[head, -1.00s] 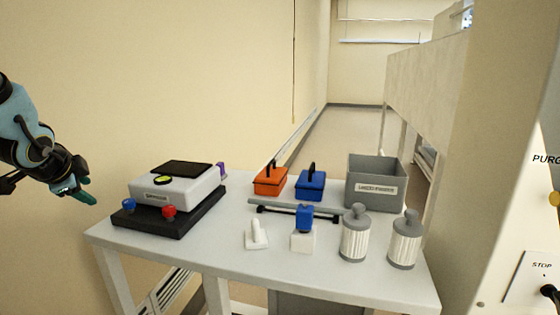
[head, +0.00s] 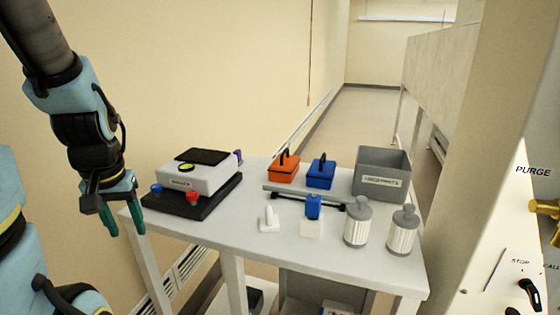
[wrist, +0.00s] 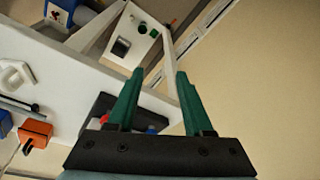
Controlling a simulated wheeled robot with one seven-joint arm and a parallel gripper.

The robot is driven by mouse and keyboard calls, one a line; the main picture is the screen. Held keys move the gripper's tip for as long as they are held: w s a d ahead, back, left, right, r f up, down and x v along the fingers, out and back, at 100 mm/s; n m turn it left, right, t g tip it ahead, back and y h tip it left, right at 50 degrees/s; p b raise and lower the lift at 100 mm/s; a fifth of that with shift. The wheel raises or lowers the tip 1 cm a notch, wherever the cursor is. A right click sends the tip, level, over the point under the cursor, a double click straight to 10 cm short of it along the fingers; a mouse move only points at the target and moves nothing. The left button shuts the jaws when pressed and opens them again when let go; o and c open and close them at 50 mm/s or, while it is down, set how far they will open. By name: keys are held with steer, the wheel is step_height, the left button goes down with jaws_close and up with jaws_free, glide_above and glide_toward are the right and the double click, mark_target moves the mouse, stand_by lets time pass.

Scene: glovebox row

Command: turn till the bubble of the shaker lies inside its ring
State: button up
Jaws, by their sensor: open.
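The shaker (head: 205,181) is a white box with a dark top plate on a black base (head: 212,206), at the left of the table. A round yellow-green bubble level (head: 187,168) sits on its front top edge; the bubble and ring are too small to make out. A blue knob (head: 156,189) and a red knob (head: 193,197) stand at the base's front, and a purple knob (head: 239,156) at the back right. My gripper (head: 125,228) is open and empty, pointing down left of the shaker. In the wrist view my gripper (wrist: 158,76) partly hides the black base.
The white table (head: 340,265) also bears an orange box (head: 283,172), a blue box (head: 320,175), a grey bin (head: 381,185), two ribbed canisters (head: 358,228) and small white stands. A wall is close behind the left side. A purge panel (head: 520,240) stands at the right.

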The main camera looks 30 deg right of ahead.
steer(key=d+r, duration=0.3)
steer(key=d, duration=1.2)
steer(key=d+r+m+g, duration=0.1)
steer(key=d+r, duration=0.2)
steer(key=d, duration=1.2)
steer(key=shift+w+d+r+g, duration=0.15)
steer(key=shift+w+d+g, duration=0.15)
steer(key=shift+d, duration=0.05)
